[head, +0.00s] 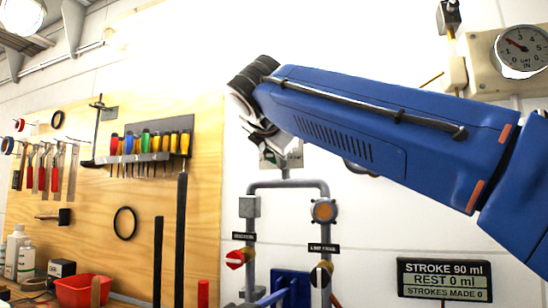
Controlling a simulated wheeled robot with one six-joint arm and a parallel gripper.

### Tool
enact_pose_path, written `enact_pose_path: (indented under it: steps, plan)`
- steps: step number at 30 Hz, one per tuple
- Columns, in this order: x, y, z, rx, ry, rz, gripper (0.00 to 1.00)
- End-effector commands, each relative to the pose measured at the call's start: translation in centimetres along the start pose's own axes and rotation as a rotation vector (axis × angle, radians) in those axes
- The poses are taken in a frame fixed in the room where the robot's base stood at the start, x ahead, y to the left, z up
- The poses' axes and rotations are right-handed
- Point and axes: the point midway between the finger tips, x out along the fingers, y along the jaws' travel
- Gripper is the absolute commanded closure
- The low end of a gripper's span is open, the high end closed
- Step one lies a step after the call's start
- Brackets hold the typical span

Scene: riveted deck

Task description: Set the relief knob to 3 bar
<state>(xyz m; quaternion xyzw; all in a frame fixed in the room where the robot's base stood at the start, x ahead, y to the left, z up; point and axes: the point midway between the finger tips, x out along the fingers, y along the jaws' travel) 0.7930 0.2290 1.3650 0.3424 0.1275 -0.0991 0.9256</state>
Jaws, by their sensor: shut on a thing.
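My gripper (264,128) is at the upper middle, at the end of my blue arm, partly hidden by my own wrist. It is shut at a small pale plate (292,155) on the wall, above the grey pipes. The relief knob itself is hidden behind my gripper and wrist, so its setting cannot be read. A round white gauge (521,50) at the upper right has a red needle pointing to the upper left, near the 1 to 2 marks.
Grey pipes (287,184) carry a red-and-white knob (236,259) and a black-and-cream knob (321,275). A black sign (445,280) reads STROKE 90 ml, REST 0 ml, STROKES MADE 0. A wooden tool board (90,190) and a red bin (82,290) are at left.

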Motion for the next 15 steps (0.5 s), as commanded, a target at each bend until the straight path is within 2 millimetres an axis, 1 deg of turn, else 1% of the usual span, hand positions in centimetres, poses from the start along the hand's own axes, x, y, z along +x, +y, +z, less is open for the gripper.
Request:
enact_pose_path:
  steps: [6, 15]
  plan:
    - [0.07, 0.00, -0.13, -0.059, 0.001, -0.026, 0.93]
    - [0.06, -0.04, -0.10, -0.078, 0.001, -0.033, 0.93]
